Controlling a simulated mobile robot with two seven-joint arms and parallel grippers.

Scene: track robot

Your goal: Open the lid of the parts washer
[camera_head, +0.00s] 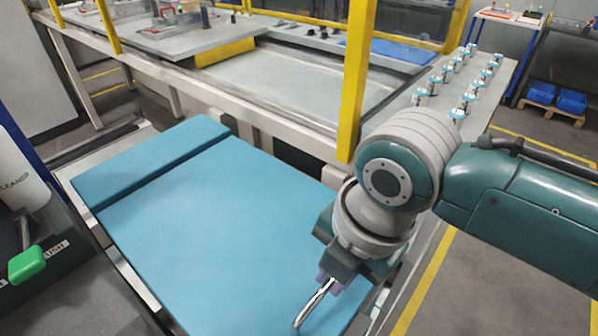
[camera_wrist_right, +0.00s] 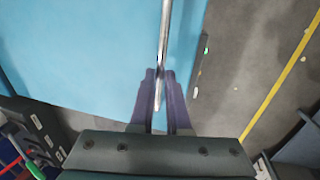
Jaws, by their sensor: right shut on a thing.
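The parts washer's light blue lid (camera_head: 205,225) is a broad flat panel in the head view, with a narrow blue strip (camera_head: 155,160) behind it across a dark seam. The lid lies flat or nearly so; I cannot tell whether it is slightly raised. A shiny metal handle bar (camera_head: 314,304) is at the lid's near right edge. My right gripper (camera_head: 328,281) is shut on this bar. In the right wrist view, its purple fingers (camera_wrist_right: 159,76) are on either side of the bar (camera_wrist_right: 165,30), with the blue lid (camera_wrist_right: 80,50) beyond. My left gripper is not in view.
A conveyor frame with a yellow post (camera_head: 354,85) stands behind the lid. A table with several small parts (camera_head: 460,95) is at the back right. A cleaner bottle (camera_head: 20,170) and a green-ended object (camera_head: 27,264) are at the left. Grey floor is open at the lower right.

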